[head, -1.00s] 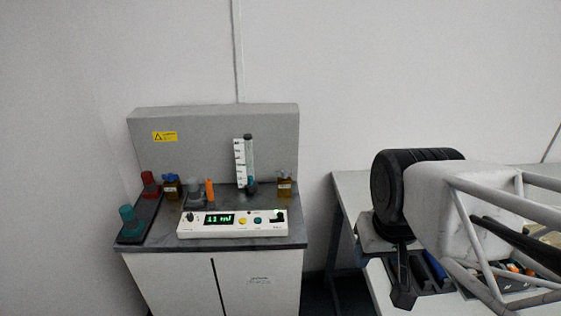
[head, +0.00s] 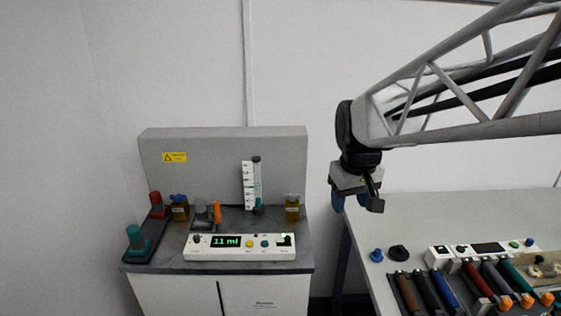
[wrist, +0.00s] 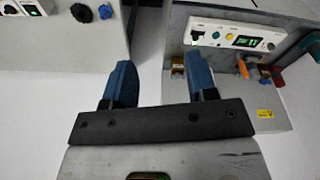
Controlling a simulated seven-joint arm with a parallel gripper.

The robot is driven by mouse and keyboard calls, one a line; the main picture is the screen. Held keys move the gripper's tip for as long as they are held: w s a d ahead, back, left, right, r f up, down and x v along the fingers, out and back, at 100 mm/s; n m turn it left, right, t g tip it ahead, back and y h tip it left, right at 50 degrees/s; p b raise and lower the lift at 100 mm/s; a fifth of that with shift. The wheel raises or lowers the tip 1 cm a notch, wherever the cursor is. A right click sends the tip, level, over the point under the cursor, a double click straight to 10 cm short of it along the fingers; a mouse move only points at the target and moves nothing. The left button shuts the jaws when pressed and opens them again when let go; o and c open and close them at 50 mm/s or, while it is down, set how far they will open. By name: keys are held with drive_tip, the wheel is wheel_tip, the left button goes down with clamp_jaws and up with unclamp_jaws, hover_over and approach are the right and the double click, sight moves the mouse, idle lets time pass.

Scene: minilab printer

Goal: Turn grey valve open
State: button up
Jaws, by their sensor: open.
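The grey valve (head: 201,213) looks like a short grey knob on a wider base. It stands on the dark top of the left bench, between an amber bottle (head: 180,207) and an orange upright piece (head: 217,212). My gripper (head: 351,203) hangs to the right of this bench, above the gap between the two tables and well apart from the valve. In the wrist view its two blue fingers (wrist: 160,78) are spread wide with nothing between them. The wrist view shows the valve's area small at the right, too unclear to make out the valve's setting.
A red valve (head: 156,204) and a teal valve (head: 135,240) stand left of the grey one. A white control box (head: 240,254) reading 11 ml lies in front. A graduated column (head: 248,185) stands behind. The right table (head: 400,225) holds several coloured handles.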

drive_tip(key=w+a+f+n+g, duration=0.1)
drive_tip(key=w+a+f+n, duration=0.1)
drive_tip(key=w, duration=0.8)
drive_tip(key=w+a+f+n, duration=0.1)
drive_tip(key=w+a+f, duration=0.1)
drive_tip(key=w, duration=0.7)
drive_tip(key=n, duration=0.3)
approach(292, 194)
drive_tip(key=shift+s+d+f+g, duration=0.1)
drive_tip(key=shift+d+f+g, duration=0.05)
drive_tip(key=shift+f+g, duration=0.25)
drive_tip(key=shift+w+a+f, duration=0.2)
drive_tip(key=shift+w+f, duration=0.15)
drive_tip(key=shift+w, duration=0.1)
drive_tip(key=shift+f, duration=0.15)
drive_tip(key=shift+f, duration=3.75)
drive_tip(key=shift+c, duration=0.3)
drive_tip(key=c, duration=0.9)
drive_tip(key=shift+o, duration=0.2)
